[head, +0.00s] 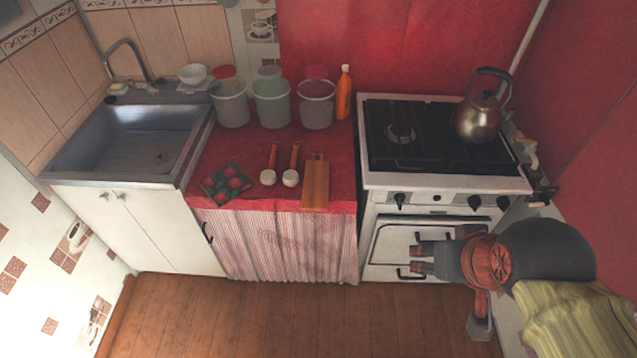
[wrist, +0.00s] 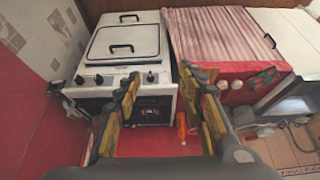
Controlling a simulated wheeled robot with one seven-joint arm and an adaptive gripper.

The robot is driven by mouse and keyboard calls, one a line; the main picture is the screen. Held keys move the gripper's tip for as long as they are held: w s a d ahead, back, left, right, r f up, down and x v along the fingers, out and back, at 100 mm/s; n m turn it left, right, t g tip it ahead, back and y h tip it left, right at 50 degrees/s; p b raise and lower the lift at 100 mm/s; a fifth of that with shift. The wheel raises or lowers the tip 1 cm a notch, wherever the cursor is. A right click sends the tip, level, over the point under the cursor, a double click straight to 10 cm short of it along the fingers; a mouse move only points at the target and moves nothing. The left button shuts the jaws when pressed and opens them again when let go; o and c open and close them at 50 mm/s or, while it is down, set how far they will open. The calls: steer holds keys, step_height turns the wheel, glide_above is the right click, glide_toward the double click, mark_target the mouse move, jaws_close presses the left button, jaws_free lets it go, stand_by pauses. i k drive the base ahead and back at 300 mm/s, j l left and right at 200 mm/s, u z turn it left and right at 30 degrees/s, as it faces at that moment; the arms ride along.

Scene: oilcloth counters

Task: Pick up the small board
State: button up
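The small board (head: 315,184) is a flat orange-brown wooden board with a handle end. It lies on the red-covered counter, near its front edge and left of the stove. My gripper (head: 420,259) is in front of the stove, to the right of the board and apart from it. In the wrist view my gripper (wrist: 159,82) has its two fingers wide apart with nothing between them.
Two ladles (head: 281,165) and a tray of red round items (head: 228,184) lie left of the board. Several buckets (head: 272,103) and an orange bottle (head: 344,93) stand behind. The stove (head: 430,182) with a kettle (head: 482,115) is right; the sink (head: 130,140) is left.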

mark_target(316, 186)
steer(key=i+j+u, duration=0.1)
steer(key=i+u, duration=0.65)
steer(key=i+l+u, duration=0.25)
steer(key=i+u, duration=0.15)
steer(key=i, duration=0.1)
